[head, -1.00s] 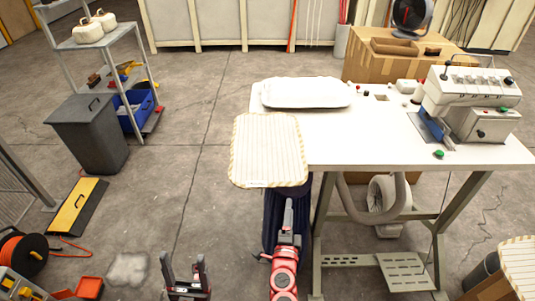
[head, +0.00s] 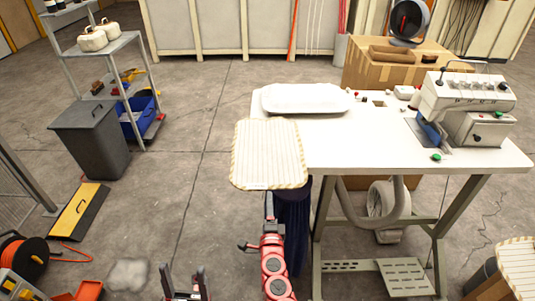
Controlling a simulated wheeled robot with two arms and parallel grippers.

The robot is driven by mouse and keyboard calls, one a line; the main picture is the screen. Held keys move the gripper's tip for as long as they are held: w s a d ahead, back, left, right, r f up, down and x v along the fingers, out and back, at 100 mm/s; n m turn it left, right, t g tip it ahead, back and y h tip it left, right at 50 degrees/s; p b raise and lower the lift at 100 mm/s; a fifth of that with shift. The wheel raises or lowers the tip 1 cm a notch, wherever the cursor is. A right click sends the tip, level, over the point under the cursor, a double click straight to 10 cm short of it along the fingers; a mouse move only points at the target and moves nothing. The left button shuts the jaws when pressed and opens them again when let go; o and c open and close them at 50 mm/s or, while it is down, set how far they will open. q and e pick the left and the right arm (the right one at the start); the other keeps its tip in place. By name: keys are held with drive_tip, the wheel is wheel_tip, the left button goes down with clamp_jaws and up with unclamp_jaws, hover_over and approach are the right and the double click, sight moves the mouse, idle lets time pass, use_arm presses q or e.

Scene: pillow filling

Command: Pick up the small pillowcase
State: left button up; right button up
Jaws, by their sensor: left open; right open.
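The small pillowcase (head: 268,153) is a flat cream piece with thin stripes and a yellow-and-white edge. It lies at the left end of the white table (head: 420,150) and reaches out past the table's left edge. My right gripper (head: 268,204) is just below the pillowcase's near edge in the head view. Its fingertips are small and partly hidden there, and I see nothing held; I cannot tell whether they touch the cloth. My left gripper (head: 185,280) is open and empty at the bottom of the view, its two dark fingers apart.
A white padded piece (head: 305,98) lies behind the pillowcase. A sewing machine (head: 465,108) stands at the table's right. A dark blue container (head: 293,225) stands under the table's left end. Another striped piece (head: 518,265) lies at lower right.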

sight(269, 188)
drive_tip(key=shift+w+a+b, duration=0.1)
drive_tip(key=shift+w+b, duration=0.95)
drive_tip(key=shift+w, duration=2.45)
drive_tip(key=shift+c, duration=0.2)
clamp_jaws()
wheel_tip(269, 188, up, 5)
drive_tip(key=p, duration=0.5)
drive_tip(key=shift+r, duration=0.1)
